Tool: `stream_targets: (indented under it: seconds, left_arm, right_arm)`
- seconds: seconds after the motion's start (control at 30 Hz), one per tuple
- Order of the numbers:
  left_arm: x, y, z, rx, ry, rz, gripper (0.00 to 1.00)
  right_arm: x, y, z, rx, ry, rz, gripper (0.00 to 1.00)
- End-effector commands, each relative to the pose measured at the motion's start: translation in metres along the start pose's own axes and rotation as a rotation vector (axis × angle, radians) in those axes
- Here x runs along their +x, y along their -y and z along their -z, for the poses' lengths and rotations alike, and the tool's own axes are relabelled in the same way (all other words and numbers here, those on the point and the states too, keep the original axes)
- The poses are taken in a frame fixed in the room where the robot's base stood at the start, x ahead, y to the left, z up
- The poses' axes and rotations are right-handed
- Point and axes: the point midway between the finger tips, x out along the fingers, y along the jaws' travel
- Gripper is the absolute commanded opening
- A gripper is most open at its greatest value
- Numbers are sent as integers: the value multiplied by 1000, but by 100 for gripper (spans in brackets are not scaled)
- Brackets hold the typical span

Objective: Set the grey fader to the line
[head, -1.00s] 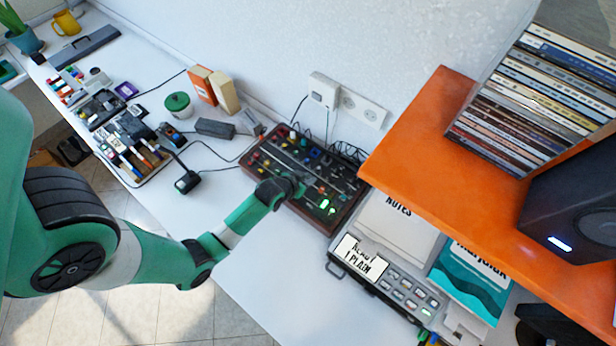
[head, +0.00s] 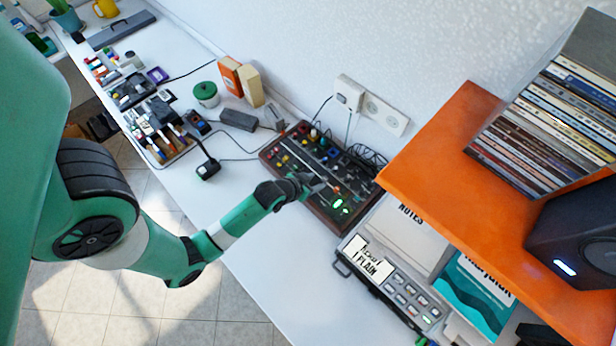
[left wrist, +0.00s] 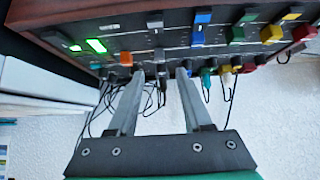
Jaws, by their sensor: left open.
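The fader panel (head: 327,218) is a dark box with brown wooden sides, coloured caps and lit green buttons, on the white desk. It fills the top of the left wrist view (left wrist: 60,12). There a grey fader cap (left wrist: 155,20) sits between an orange knob and a blue cap, with a grey knob (left wrist: 160,55) near it. My left gripper (head: 316,184) is over the panel. In the left wrist view its fingers (left wrist: 160,73) are open, one either side of the grey cap's column, with nothing clearly held. I cannot make out the line.
An orange shelf (head: 430,170) with disc cases (head: 545,120) and a black speaker (head: 575,235) overhangs the right. Papers and a grey button box (head: 405,300) lie right of the panel. Cables and a wall socket (head: 372,105) are behind. Desk left of the panel is partly clear.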

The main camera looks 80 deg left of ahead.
Motion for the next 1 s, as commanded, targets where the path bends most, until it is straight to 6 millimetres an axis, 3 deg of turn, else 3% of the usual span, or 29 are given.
stream_targets:
  seconds: [0.03,0.1,0.3,1.0]
  left_arm:
    - [-16,0,2,0,0,0,50]
    - [-31,0,2,0,0,0,50]
    - [-54,0,1,0,0,1,50]
    - [-55,0,0,0,0,0,50]
  right_arm:
    - [7,0,6,0,0,0,50]
    - [10,0,9,0,0,0,50]
    - [14,0,13,0,0,0,50]
    - [14,0,12,0,0,0,50]
